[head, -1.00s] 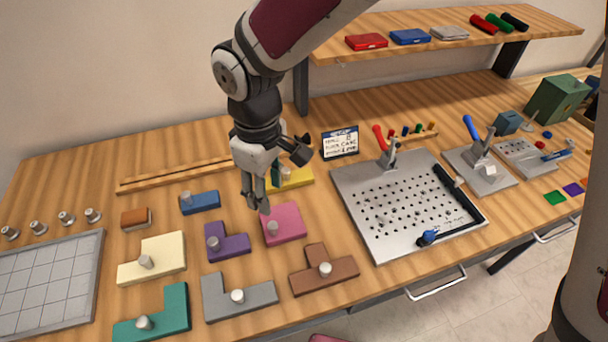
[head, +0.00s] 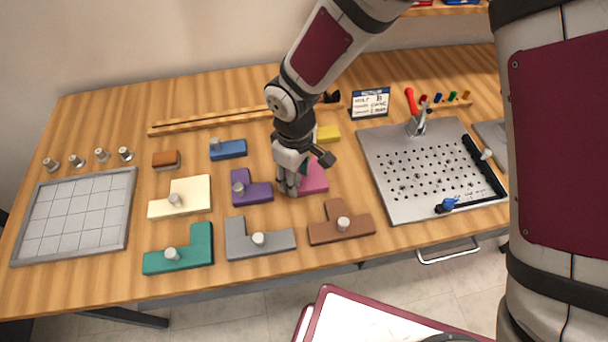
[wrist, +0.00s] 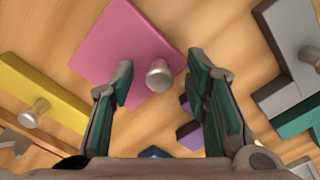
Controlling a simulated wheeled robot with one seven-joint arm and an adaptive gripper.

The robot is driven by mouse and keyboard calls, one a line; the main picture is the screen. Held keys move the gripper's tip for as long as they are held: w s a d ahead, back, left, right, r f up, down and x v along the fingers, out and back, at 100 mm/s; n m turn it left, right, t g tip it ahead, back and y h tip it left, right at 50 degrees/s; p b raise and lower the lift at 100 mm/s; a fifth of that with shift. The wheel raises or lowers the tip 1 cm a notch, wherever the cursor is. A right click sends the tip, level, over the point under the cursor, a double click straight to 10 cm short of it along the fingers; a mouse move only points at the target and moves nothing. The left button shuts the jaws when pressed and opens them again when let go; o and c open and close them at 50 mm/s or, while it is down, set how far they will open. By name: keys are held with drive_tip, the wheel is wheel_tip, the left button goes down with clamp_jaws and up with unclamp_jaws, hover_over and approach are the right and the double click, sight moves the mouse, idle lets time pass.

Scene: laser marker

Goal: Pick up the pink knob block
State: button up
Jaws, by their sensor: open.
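The pink knob block (head: 315,178) lies flat on the wooden table, partly hidden behind my gripper (head: 288,188) in the head view. In the wrist view the pink block (wrist: 118,45) fills the upper middle, with its grey cylindrical knob (wrist: 159,74) near one corner. My gripper, seen in the wrist view (wrist: 162,82), is open, with the knob showing between its two fingers. I see no contact with the knob, and the exact height of the fingertips above it is hard to tell.
Close around stand a purple block (head: 256,190), a brown block (head: 330,232), a grey block (head: 275,243) and a yellow block (head: 328,134), each near the pink one. A perforated metal plate (head: 400,210) lies to the right. A gridded tray (head: 75,215) lies at left.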

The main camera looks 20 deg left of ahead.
drive_tip(key=shift+f, duration=0.3)
clamp_jaws()
drive_tip(key=shift+r, duration=0.1)
